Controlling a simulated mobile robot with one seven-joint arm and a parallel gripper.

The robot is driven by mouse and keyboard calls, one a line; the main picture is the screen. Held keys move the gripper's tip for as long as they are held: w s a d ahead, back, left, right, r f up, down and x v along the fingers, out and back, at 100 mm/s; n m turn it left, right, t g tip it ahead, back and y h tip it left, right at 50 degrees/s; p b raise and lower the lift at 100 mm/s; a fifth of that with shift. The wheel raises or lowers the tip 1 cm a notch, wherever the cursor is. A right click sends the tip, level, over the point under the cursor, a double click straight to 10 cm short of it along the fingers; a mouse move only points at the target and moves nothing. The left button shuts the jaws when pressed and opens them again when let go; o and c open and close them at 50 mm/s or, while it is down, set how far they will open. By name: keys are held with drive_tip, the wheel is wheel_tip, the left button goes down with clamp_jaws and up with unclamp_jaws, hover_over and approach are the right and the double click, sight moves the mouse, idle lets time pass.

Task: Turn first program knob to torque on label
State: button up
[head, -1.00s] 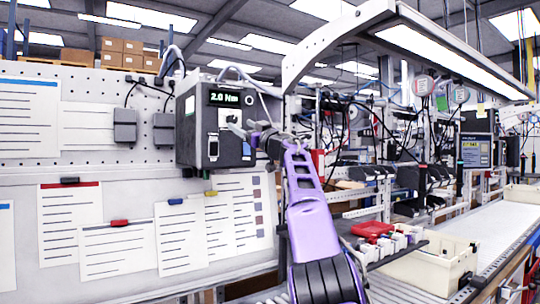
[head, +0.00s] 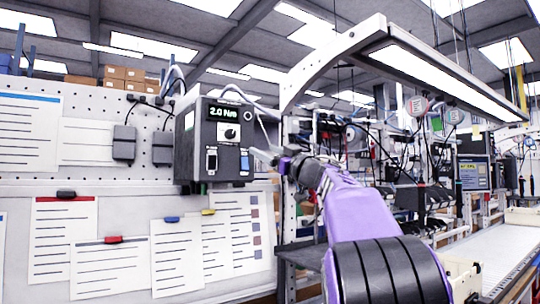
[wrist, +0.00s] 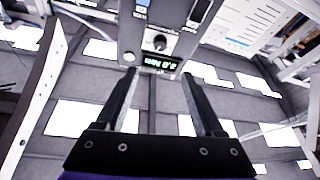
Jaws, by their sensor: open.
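A dark grey controller box (head: 217,170) is mounted on the pegboard left of centre. Its green display (head: 223,112) reads 2.0 Nm. A round knob with a pale pointer (head: 230,133) sits just below the display. My gripper (head: 262,156) is open and empty, right of the box and a little below knob height, apart from the knob. In the wrist view the box appears upside down, with the knob (wrist: 155,41) and display (wrist: 160,62) ahead between the spread fingers (wrist: 160,85). I cannot make out marks around the knob or which sheet is the label.
Several printed sheets hang on the panel, including a red-topped one (head: 62,240) and one with grey squares (head: 238,235) below the box. Two small grey boxes with cables hang left of the controller. A white arched light frame (head: 335,55) rises at the right.

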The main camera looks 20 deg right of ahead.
drive_tip(key=shift+s+d+f, duration=0.25)
drive_tip(key=shift+s, duration=0.35)
drive_tip(key=shift+r, duration=0.1)
drive_tip(key=m+t+h, duration=0.2)
drive_tip(key=m+h, duration=0.4)
drive_tip(key=m, duration=0.2)
approach(232, 134)
drive_tip(key=shift+y, duration=0.4)
drive_tip(key=p+x, duration=0.7)
drive_tip(key=p, duration=0.1)
drive_tip(key=shift+d+r+p, duration=0.1)
drive_tip(key=shift+r+p, duration=0.1)
drive_tip(key=shift+p, duration=0.1)
drive_tip(key=shift+w+r+p, duration=0.1)
drive_tip(key=shift+w+p, duration=0.8)
drive_tip(key=shift+p, duration=0.05)
clamp_jaws()
